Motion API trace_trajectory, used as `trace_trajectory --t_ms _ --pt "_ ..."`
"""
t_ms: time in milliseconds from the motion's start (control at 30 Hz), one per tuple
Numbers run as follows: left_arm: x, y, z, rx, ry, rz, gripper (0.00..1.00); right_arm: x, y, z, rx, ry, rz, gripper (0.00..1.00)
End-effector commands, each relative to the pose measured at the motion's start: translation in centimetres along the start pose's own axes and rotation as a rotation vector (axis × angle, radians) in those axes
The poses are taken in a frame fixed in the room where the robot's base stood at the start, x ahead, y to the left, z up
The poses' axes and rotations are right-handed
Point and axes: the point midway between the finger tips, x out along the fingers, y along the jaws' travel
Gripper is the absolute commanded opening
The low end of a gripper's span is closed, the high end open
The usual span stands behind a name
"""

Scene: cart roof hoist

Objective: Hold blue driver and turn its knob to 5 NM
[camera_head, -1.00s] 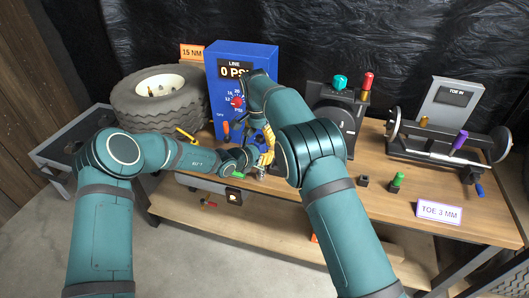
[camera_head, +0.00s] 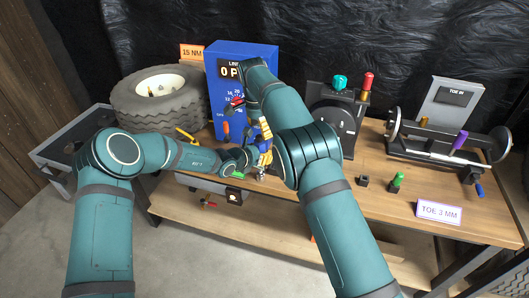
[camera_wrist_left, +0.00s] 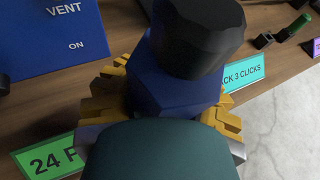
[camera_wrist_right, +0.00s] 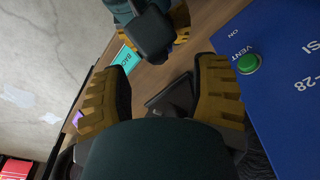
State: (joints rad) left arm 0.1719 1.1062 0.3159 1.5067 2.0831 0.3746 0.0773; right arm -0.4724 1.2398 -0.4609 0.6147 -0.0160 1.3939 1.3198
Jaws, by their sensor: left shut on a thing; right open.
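The blue driver (camera_wrist_left: 178,78) stands in my left gripper (camera_wrist_left: 165,100), whose yellow fingers are shut on both sides of its blue body. Its black knob (camera_wrist_left: 200,32) is on top in the left wrist view; no setting mark is readable. In the head view the driver (camera_head: 252,131) shows small beside the blue box, held by my left gripper (camera_head: 263,150). My right gripper (camera_wrist_right: 163,72) is open and empty in its wrist view. The dark knob (camera_wrist_right: 150,34) lies beyond its fingertips, apart from them. In the head view the right gripper is largely hidden by its own arm.
The blue box (camera_head: 226,120) with a dial and display stands behind the driver; its green VENT button (camera_wrist_right: 248,64) is close to the right gripper. A tyre (camera_head: 160,102) is at left. A black machine (camera_head: 333,120) and an axle rig (camera_head: 445,150) stand at right. Small cards line the bench front.

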Motion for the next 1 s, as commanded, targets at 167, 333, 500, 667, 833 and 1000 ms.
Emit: trace_trajectory --t_ms 167,333,500,667,833,1000 --pt "0.0 0.0 0.1 0.0 -0.002 0.0 0.0 0.1 0.0 -0.1 0.295 0.001 0.031 0.61" --pt "0.0 0.0 0.1 0.0 -0.002 0.0 0.0 0.1 0.0 -0.1 0.53 0.001 0.056 0.61" --pt "0.0 0.0 0.1 0.0 -0.002 0.0 0.0 0.2 0.0 0.0 0.577 0.0 0.062 0.61" --pt "0.0 0.0 0.1 0.001 -0.002 0.0 0.0 1.2 0.0 0.1 0.574 0.0 0.062 0.61" --pt "0.0 0.0 0.1 0.001 -0.002 0.0 0.0 2.4 0.0 0.2 0.573 0.0 0.062 0.61" --pt "0.0 0.0 0.1 0.001 -0.002 0.0 0.0 2.9 0.0 0.3 0.573 0.0 0.06 0.61"
